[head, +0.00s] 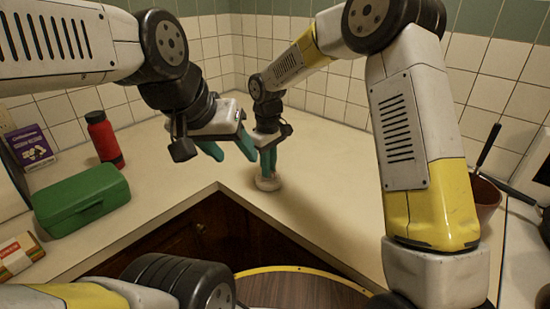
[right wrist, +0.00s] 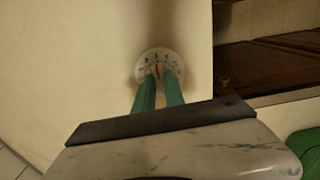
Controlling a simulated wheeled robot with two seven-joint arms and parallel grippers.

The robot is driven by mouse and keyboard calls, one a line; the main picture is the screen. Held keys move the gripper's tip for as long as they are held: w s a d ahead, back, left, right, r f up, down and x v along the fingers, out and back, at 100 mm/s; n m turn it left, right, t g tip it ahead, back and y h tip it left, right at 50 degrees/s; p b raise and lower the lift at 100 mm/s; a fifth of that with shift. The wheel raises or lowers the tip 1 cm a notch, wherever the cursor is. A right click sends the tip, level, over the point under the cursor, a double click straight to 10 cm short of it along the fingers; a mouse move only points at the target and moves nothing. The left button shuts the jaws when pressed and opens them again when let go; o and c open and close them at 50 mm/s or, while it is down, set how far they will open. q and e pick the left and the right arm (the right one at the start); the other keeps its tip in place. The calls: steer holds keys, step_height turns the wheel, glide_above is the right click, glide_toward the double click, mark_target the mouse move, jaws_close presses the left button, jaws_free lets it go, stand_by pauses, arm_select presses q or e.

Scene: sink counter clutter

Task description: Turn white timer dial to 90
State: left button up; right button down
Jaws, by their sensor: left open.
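The white timer (head: 268,184) is a small round disc on the beige counter, near the inner corner edge. In the right wrist view its dial face (right wrist: 160,57) shows dark marks around the rim and a red mark near the middle; the numbers are too small to read. My right gripper (head: 268,172) points down on the timer. Its teal fingers (right wrist: 159,78) are close together at the dial's middle, with a narrow gap, and appear closed on its knob, whose contact is partly hidden. My left gripper (head: 230,152) is open and empty above the counter, left of the right gripper.
A green box (head: 82,203), a red bottle (head: 104,140), a purple carton (head: 30,147) and a small box (head: 18,255) stand on the left counter. A reddish bowl (head: 485,195) is at the right. Counter around the timer is clear.

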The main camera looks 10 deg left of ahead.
steer(key=shift+m, duration=0.3)
steer(key=c, duration=1.4)
jaws_free()
step_height(320, 180, up, 7)
steer(key=shift+f, duration=0.15)
steer(key=shift+r, duration=0.55)
